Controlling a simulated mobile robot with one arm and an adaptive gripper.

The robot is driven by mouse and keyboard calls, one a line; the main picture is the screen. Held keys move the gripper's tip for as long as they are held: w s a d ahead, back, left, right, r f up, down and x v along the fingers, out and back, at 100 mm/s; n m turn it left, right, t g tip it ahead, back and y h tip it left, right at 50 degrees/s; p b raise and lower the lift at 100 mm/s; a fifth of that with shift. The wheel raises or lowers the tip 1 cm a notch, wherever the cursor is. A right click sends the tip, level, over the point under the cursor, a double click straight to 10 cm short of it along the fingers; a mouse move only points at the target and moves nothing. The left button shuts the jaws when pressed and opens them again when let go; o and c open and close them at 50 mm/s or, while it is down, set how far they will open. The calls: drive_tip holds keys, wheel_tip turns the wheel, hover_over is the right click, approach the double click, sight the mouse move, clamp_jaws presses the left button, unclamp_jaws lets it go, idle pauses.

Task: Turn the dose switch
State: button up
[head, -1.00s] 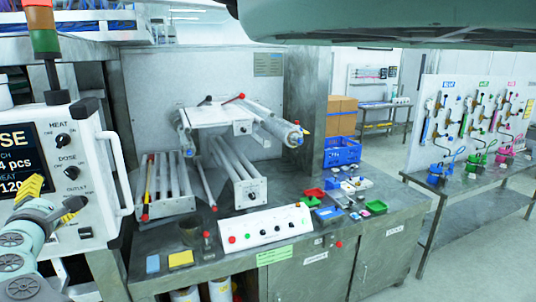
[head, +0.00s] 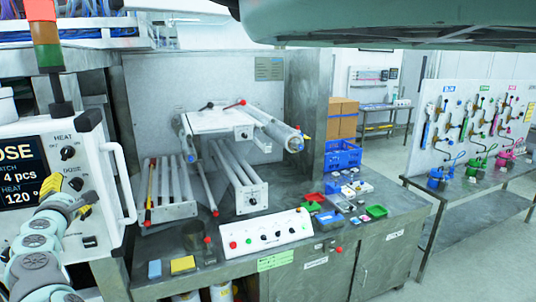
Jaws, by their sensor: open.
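The dose switch (head: 75,184) is a small dark knob under the DOSE label on the white control box at the left of the head view. My gripper (head: 70,196) is in front of the box, its yellow fingers apart. One finger is left of the dose switch and the other is below it. The fingers are close to the switch, but I cannot tell whether they touch it. My gripper and arm hide the outlet label and part of the panel below.
The heat knob (head: 67,153) sits just above the dose switch. A white handle (head: 122,180) stands out on the box's right side. A dark screen (head: 20,172) is on its left. A signal lamp (head: 44,45) stands on top. A metal bench (head: 330,255) with machine parts lies to the right.

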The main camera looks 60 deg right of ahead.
sight(74, 187)
drive_tip(key=shift+x, duration=0.85)
drive_tip(key=shift+w+d+b, duration=0.35)
drive_tip(key=shift+w+d, duration=0.2)
drive_tip(key=shift+o, duration=0.2)
drive_tip(key=shift+a, duration=0.1)
clamp_jaws()
